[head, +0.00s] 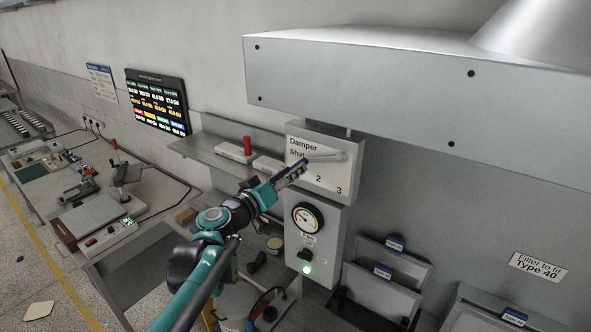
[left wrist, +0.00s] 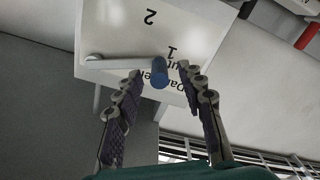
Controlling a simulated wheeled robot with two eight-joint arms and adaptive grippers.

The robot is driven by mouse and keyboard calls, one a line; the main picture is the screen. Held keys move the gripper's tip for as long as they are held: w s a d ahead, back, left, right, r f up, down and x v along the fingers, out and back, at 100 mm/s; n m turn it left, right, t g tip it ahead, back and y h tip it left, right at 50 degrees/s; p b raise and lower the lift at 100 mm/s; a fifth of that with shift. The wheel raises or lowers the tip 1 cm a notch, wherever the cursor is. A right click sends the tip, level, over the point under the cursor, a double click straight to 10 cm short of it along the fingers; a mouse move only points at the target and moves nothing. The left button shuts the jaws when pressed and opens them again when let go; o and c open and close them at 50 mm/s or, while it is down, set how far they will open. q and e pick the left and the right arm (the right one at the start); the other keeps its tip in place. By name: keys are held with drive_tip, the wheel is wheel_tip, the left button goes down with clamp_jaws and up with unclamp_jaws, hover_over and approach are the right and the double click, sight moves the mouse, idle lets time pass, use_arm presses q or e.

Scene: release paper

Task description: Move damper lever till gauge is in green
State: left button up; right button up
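The damper plate (head: 332,183) is a white panel marked "Damper", "Shut" and numbers; it also shows upside down in the left wrist view (left wrist: 110,24). Its grey lever (head: 328,157) lies about level across the plate. In the left wrist view the lever (left wrist: 112,63) ends in a blue knob (left wrist: 160,74). My left gripper (head: 301,167) is open at the knob end, and the knob shows between its fingertips (left wrist: 161,77), with gaps on both sides. In the head view the gripper hides the knob. The round gauge (head: 308,218) sits below the plate; its needle is too small to read surely.
A green lamp (head: 306,270) glows beneath the gauge. A large grey hood (head: 360,80) overhangs the plate. A shelf (head: 215,151) with white boxes and a red cylinder (head: 247,145) is to the left. Filter bins (head: 385,290) stand at lower right.

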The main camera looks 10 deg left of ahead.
use_arm(q)
drive_tip(key=v, duration=0.9)
drive_tip(key=shift+s, duration=0.3)
drive_tip(key=shift+a, duration=0.1)
drive_tip(key=s+d+f+m+g+b, duration=0.1)
drive_tip(key=s+d+f+g+b, duration=0.15)
drive_tip(key=f+b, duration=0.55)
drive_tip(key=s+d+f+g+y+b, duration=0.1)
drive_tip(key=s+d+f+g+b, duration=0.2)
drive_tip(key=f, duration=1)
drive_tip(key=s+d+f+m+g+b, duration=0.15)
drive_tip(key=s+f+b, duration=0.35)
drive_tip(key=f, duration=0.5)
drive_tip(key=s+a+f+g+y+b, duration=0.1)
drive_tip(key=s+f+y+b, duration=0.1)
drive_tip(key=f+b, duration=0.3)
drive_tip(key=s+a+f+y+b, duration=0.2)
drive_tip(key=s+f+b, duration=0.2)
drive_tip(key=f, duration=0.7)
drive_tip(key=s+a+f+g+y+b, duration=0.1)
drive_tip(key=s+a+f+b, duration=0.1)
drive_tip(key=f+b, duration=0.5)
drive_tip(key=shift+s+f+n+g+y, duration=0.3)
drive_tip(key=shift+s+f+n+y, duration=0.1)
drive_tip(key=shift+s+f, duration=0.25)
